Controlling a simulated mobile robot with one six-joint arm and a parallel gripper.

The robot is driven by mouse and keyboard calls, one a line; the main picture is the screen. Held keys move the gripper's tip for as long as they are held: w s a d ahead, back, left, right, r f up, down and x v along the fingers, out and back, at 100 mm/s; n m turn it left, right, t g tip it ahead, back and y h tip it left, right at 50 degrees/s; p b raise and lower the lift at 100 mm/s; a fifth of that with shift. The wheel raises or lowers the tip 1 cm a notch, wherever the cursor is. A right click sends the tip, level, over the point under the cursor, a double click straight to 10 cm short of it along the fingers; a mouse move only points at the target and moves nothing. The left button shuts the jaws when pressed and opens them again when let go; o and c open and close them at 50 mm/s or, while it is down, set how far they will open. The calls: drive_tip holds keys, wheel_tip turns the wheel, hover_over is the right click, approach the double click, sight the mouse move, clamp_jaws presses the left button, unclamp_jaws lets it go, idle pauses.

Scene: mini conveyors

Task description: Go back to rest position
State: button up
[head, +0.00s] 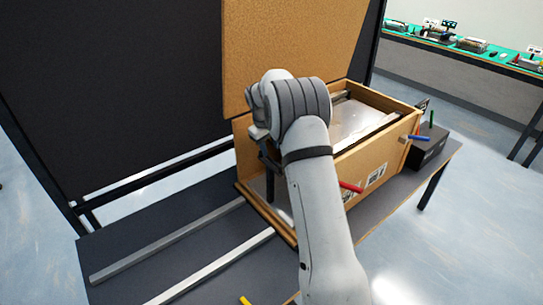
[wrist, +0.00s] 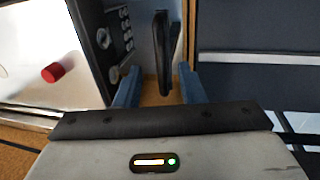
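My gripper (wrist: 160,85) shows in the wrist view with its two blue fingers spread apart. A narrow black upright piece (wrist: 163,45) shows between and beyond the fingers; I cannot tell whether they touch it, but a gap shows around it. In the head view my arm reaches up and over the near-left end of an open wooden box (head: 375,162). The gripper end points down there, and its fingertips are mostly hidden by my own arm.
The box stands on a dark table (head: 170,225) with two metal rails (head: 210,268) in front. A black box (head: 428,148) with coloured pens stands at its right. In the wrist view, a dark panel with knobs (wrist: 105,40) and a red knob (wrist: 53,72) are close on the left.

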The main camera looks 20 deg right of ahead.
drive_tip(key=shift+s+a+r, duration=0.1)
drive_tip(key=shift+a+r, duration=0.1)
drive_tip(key=shift+r, duration=0.95)
drive_tip(key=s+a+r+m+t+y, duration=0.1)
drive_tip(key=s+a+r, duration=0.1)
drive_tip(key=s+r, duration=0.55)
drive_tip(key=s+a+r+m, duration=0.1)
drive_tip(key=s+r, duration=0.4)
drive_tip(key=s, duration=0.6)
drive_tip(key=s+a+f+m, duration=0.1)
drive_tip(key=s, duration=1)
drive_tip(key=s+a+m+t+y, duration=0.1)
drive_tip(key=s, duration=1.1)
drive_tip(key=shift+s+a+f+m, duration=0.3)
drive_tip(key=shift+a+f, duration=0.1)
